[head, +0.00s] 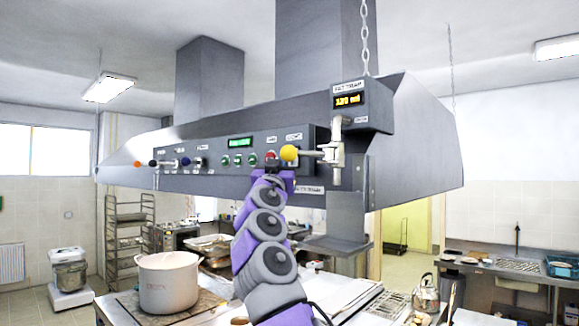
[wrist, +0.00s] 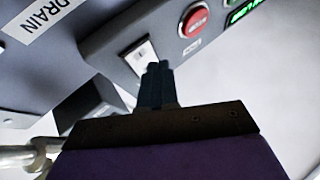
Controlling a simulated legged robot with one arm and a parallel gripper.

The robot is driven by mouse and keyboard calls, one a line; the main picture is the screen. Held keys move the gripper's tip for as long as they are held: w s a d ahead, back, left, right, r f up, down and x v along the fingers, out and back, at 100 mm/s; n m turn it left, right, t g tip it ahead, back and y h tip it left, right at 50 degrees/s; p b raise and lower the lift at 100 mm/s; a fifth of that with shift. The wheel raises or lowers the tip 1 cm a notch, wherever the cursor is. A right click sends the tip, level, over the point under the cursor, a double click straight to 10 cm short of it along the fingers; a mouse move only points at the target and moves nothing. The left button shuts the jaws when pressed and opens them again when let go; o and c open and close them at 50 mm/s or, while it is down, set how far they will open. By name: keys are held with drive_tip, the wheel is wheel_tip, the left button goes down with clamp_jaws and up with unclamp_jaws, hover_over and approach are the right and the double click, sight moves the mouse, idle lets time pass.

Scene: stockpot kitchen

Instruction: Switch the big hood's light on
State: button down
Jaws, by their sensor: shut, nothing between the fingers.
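The big hood (head: 225,183) hangs across the head view. Its control panel (head: 213,165) has a label (head: 294,136) that seems to read "LIGHT", above a yellow ball knob. A pale rocker switch (wrist: 139,54) in a light plate shows in the wrist view, beside a red button (wrist: 194,20); in the head view the knob appears to cover the switch. My gripper (wrist: 155,68) is shut and empty. Its dark fingertips overlap the switch's near edge in the wrist view; I cannot tell whether they touch. In the head view my gripper (head: 272,168) is just under the red button (head: 271,155).
The yellow ball knob (head: 289,153) sits on a lever from a metal valve (head: 331,153), right of my gripper. The fat trap box (head: 362,112) and a grey ledge (head: 335,245) are farther right. A stockpot (head: 168,283) stands below left.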

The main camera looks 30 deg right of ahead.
drive_tip(key=shift+d, duration=0.1)
drive_tip(key=shift+s+d+f+b, duration=0.1)
drive_tip(key=shift+d+b, duration=0.2)
drive_tip(key=shift+d, duration=0.05)
drive_tip(key=a, duration=0.1)
drive_tip(key=s+a+b, duration=0.1)
drive_tip(key=a, duration=0.3)
drive_tip(key=shift+s+a+r+b, duration=0.15)
drive_tip(key=shift+s+r+b, duration=0.15)
drive_tip(key=shift+s+r, duration=0.05)
idle(0.7)
